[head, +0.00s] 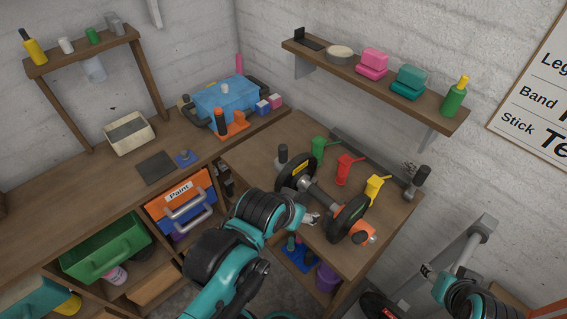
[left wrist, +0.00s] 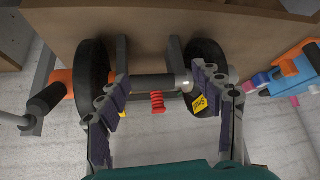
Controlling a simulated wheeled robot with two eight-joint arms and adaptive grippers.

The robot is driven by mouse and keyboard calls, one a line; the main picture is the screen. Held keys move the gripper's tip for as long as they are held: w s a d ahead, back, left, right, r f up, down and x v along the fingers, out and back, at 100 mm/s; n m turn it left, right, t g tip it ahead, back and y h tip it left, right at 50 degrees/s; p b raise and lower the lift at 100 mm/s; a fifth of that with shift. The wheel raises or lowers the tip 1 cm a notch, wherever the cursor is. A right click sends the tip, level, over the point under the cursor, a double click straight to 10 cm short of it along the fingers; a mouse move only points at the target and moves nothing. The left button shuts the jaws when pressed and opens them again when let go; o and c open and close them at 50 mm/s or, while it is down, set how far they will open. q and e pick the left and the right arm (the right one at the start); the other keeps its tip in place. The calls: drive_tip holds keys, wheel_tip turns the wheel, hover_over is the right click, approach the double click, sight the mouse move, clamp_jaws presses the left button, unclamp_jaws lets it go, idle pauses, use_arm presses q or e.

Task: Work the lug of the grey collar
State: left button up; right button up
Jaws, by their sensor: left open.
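A bar (left wrist: 150,82) carries two black discs (head: 350,218) on the wooden table. A grey sleeve (head: 304,181), perhaps the grey collar, sits on the bar by the far-left disc. It also shows in the left wrist view (left wrist: 183,80), at the right of the bar. I cannot make out its lug. An orange collar (head: 364,237) is at the opposite end. My left gripper (head: 312,218) is open and empty at the near side of the bar. In the left wrist view its fingers (left wrist: 162,100) are spread wide, overlapping the discs.
Green (head: 318,149), red (head: 344,169) and yellow (head: 375,187) handled items stand behind the bar. A black-topped tool (head: 417,180) is at the right table edge. A blue toolbox (head: 226,100) sits on the bench. A grey post (head: 481,231) rises at lower right.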

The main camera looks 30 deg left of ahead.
sight(285, 147)
idle(0.3)
use_arm(q)
drive_tip(key=w+a+r+n+g+p, duration=0.1)
drive_tip(key=w+r+n+p, duration=0.1)
drive_tip(key=w+a+r+n+g+p, duration=0.1)
drive_tip(key=w+a+r+n+p, duration=0.1)
drive_tip(key=w, duration=0.1)
drive_tip(key=w+a+r+n+g+p, duration=0.1)
drive_tip(key=w+r+n+p, duration=0.1)
drive_tip(key=shift+w+a+n, duration=0.25)
drive_tip(key=shift+a+n, duration=0.05)
drive_tip(key=shift+n, duration=0.1)
drive_tip(key=w+a+n+g+p, duration=0.2)
drive_tip(key=w+n, duration=0.1)
drive_tip(key=shift+w+a+r, duration=0.1)
drive_tip(key=shift+a+r, duration=0.05)
drive_tip(key=shift+a, duration=0.15)
drive_tip(key=w+a+n+p, duration=0.1)
drive_tip(key=w+a+f+n+g+p, duration=0.2)
drive_tip(key=a+n, duration=0.1)
drive_tip(key=shift+w, duration=0.35)
drive_tip(key=shift+w+a+f+n, duration=0.1)
drive_tip(key=shift+f+n, duration=0.1)
drive_tip(key=shift+n, duration=0.1)
drive_tip(key=shift+f, duration=0.3)
wheel_tip(285, 147, down, 7)
drive_tip(key=shift+f+b, duration=0.15)
drive_tip(key=shift+b, duration=0.5)
